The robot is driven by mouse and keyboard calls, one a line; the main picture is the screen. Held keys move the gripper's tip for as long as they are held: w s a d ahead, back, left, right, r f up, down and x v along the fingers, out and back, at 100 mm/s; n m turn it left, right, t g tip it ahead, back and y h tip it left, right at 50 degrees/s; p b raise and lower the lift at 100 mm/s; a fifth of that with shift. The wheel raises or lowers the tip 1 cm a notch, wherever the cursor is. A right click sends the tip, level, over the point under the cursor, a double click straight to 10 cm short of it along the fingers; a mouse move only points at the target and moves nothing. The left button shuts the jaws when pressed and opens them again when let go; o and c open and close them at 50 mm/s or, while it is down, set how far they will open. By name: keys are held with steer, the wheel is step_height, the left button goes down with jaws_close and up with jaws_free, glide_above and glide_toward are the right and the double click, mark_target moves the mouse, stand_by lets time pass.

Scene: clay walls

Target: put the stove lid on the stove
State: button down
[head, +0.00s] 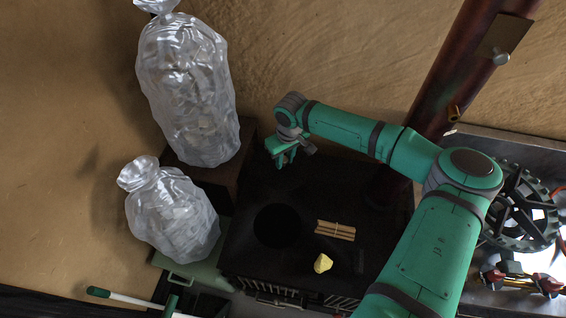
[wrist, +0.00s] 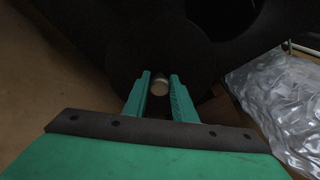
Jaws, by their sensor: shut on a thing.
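The black stove (head: 340,195) stands in the middle of the head view, with a darker round opening (head: 283,225) in its top. My gripper (head: 284,160) is above the stove's back left part, behind the opening. The knob belongs to a dark disc, the stove lid (wrist: 155,48), which is hard to tell from the black stove. The gripper is shut on the lid by this knob. In the head view the lid is too dark to make out.
A small bundle of sticks (head: 335,231) and a yellow lump (head: 322,263) lie on the stove, right of the opening. Two filled clear bags (head: 190,95) (head: 172,215) stand on the left. A reddish pipe (head: 440,100) rises at the back right. A metal bench (head: 480,165) with parts is on the right.

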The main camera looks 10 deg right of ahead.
steer(key=w+f, duration=0.4)
steer(key=f, duration=0.1)
steer(key=shift+w+f, duration=0.25)
steer(key=shift+w, duration=0.1)
steer(key=f, duration=0.2)
steer(key=shift+d+f, duration=0.3)
steer(key=shift+f, duration=0.1)
steer(key=shift+a+f, duration=0.1)
steer(key=shift+a, duration=0.35)
steer(key=shift+s+f, duration=0.1)
steer(key=shift+f, duration=0.05)
steer(key=c, duration=1.5)
jaws_free()
steer(key=shift+d, duration=0.15)
steer(key=shift+o, duration=0.2)
steer(key=shift+d, duration=0.1)
steer(key=r, duration=0.4)
steer(key=s+r, duration=0.1)
steer(key=r, duration=0.7)
steer(key=shift+s+d+r, duration=0.1)
steer(key=shift+s+d, duration=0.15)
